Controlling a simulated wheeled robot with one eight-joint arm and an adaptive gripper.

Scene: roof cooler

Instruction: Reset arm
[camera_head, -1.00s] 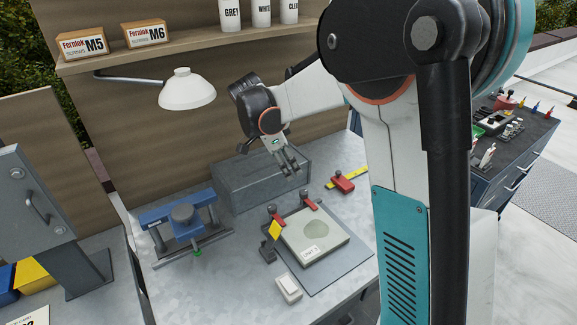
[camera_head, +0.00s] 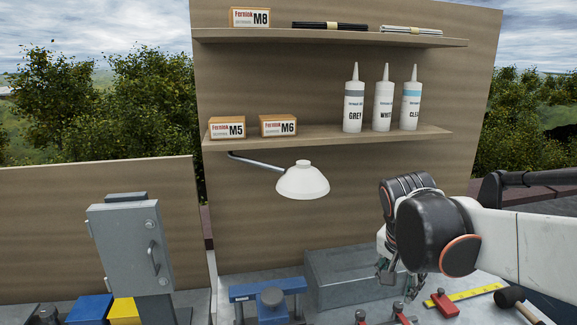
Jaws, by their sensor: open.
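My gripper (camera_head: 393,290) points down at the right of the view, in front of the right part of the grey box on the bench. Its fingers are small and partly covered by the dark wrist, but they look apart, with nothing seen between them. My white and black arm reaches in from the right edge.
The grey box (camera_head: 345,278) stands at the back of the bench. A white lamp (camera_head: 302,181) hangs under the shelf (camera_head: 330,141), left of my gripper. A blue clamp device (camera_head: 268,293), a red clamp (camera_head: 441,302) and a yellow ruler (camera_head: 478,292) are below. A grey cabinet (camera_head: 132,248) stands left.

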